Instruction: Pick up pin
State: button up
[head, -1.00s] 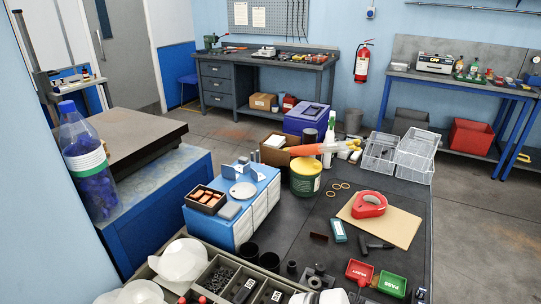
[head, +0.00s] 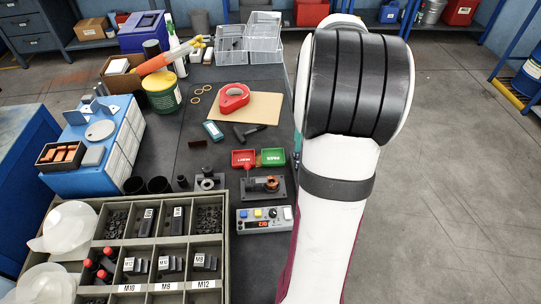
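I cannot make out for certain which item is the pin. A sorting tray (head: 226,243) at the lower left holds small dark parts in compartments, with labels such as M10, M8 and M12. Red-topped dark pieces (head: 100,262) stand in one of its left compartments. A dark fixture (head: 209,182) and a black base with a copper-coloured ring (head: 263,186) sit on the bench behind the tray. My white and black arm fills the right centre of the view. My gripper does not show, and the arm hides part of the bench's right side.
A control box (head: 264,220) with buttons sits right of the tray. A red bin (head: 244,158) and a green bin (head: 273,157) stand behind it. A red tape roll (head: 233,97) lies on a brown board (head: 258,112). A blue drawer unit (head: 118,150) stands left. The dark bench top between them is partly clear.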

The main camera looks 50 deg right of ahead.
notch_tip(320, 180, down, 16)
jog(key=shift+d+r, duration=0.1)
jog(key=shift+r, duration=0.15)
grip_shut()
